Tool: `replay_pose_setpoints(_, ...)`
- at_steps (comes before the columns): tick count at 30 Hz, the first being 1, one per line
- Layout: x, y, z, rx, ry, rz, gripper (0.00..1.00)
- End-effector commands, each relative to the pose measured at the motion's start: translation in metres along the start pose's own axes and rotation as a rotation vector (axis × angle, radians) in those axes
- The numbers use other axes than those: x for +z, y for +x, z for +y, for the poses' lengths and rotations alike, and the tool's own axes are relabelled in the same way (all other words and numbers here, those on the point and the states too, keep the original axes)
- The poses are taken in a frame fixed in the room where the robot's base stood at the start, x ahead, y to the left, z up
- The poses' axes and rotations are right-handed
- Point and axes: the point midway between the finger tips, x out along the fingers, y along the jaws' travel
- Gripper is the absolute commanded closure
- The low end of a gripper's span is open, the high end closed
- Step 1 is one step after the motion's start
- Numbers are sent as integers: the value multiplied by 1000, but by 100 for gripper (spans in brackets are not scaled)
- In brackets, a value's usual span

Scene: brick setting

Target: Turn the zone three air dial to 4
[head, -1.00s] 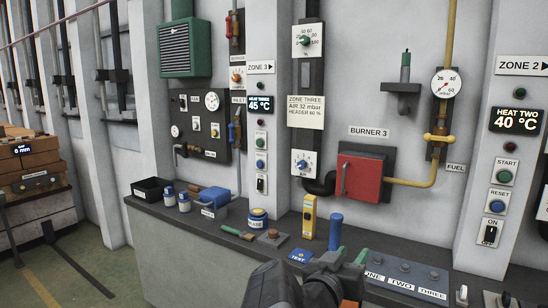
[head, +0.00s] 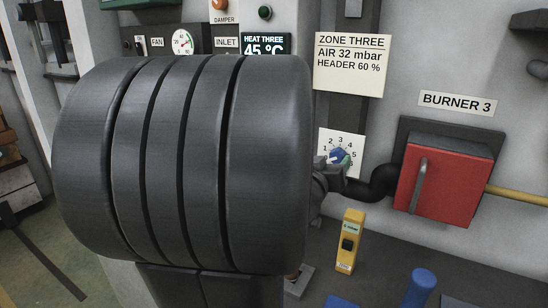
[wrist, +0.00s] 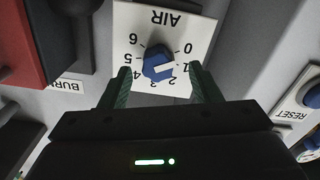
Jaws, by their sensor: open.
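The zone three air dial is a blue knob (wrist: 158,68) with a white pointer bar on a white plate marked AIR, numbered 0 to 6. The plate appears upside down in the wrist view. The bar lies nearly level there, its right end towards the 1 side; which end points is unclear. In the head view the dial (head: 338,156) shows just above my gripper (head: 328,174), which is partly hidden by my arm. In the wrist view my gripper (wrist: 160,66) is open, its green fingers on either side of the knob. Contact cannot be told.
The red burner box (head: 440,178) with its handle and a black pipe (head: 378,184) are close right of the dial. A yellow device (head: 349,240) and a blue cylinder (head: 420,288) stand on the bench below. A sign (head: 351,66) reads header 60 %.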

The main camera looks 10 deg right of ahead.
Motion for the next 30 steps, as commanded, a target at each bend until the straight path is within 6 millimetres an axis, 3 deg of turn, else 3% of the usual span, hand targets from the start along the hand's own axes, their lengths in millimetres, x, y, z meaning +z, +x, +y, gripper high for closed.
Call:
replay_pose_setpoints(6,0,24,0,0,-1,0,43)
replay_pose_setpoints(17,0,28,0,0,0,0,43)
replay_pose_setpoints(18,0,28,0,0,0,0,45)
replay_pose_setpoints(24,0,28,0,0,0,0,84)
replay_pose_setpoints(30,0,28,0,0,6,0,88)
